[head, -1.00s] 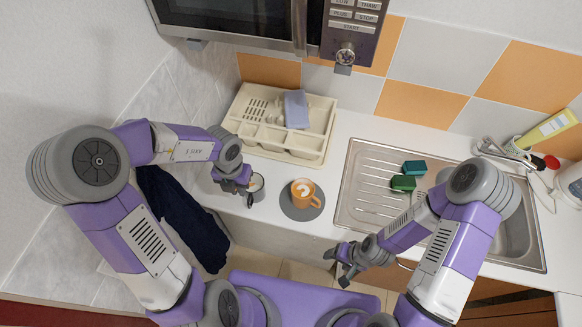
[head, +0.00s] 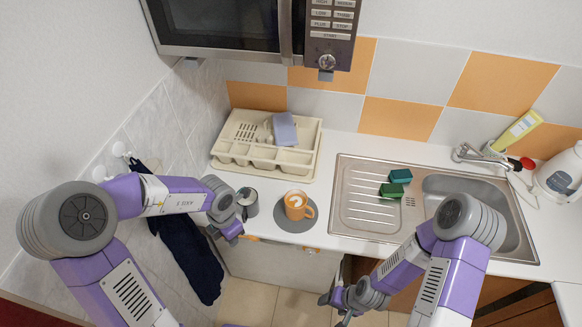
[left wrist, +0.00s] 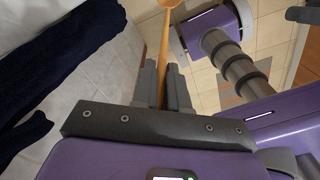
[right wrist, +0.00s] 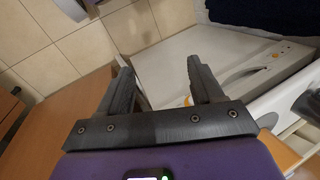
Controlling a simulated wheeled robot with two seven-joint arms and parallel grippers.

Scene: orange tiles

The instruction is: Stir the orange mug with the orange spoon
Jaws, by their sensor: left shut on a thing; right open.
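The orange mug (head: 297,205) stands upright on a round grey mat (head: 280,217) on the counter, with a brown and white drink in it and its handle to the right. My left gripper (head: 232,233) is left of and below the mug in the head view, at the counter's front edge. In the left wrist view, the left gripper (left wrist: 161,72) is shut on the orange spoon (left wrist: 164,42), whose bowl is at the top edge. The spoon is not clear in the head view. My right gripper (head: 338,298) is low in front of the counter; its fingers (right wrist: 158,75) are apart and empty.
A grey container (head: 248,203) stands just left of the mat. A cream dish rack (head: 228,160) is behind it. The steel sink (head: 350,190) with green sponges (head: 398,177) lies right. A microwave (head: 240,48) hangs above. A dark cloth (head: 190,255) hangs left.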

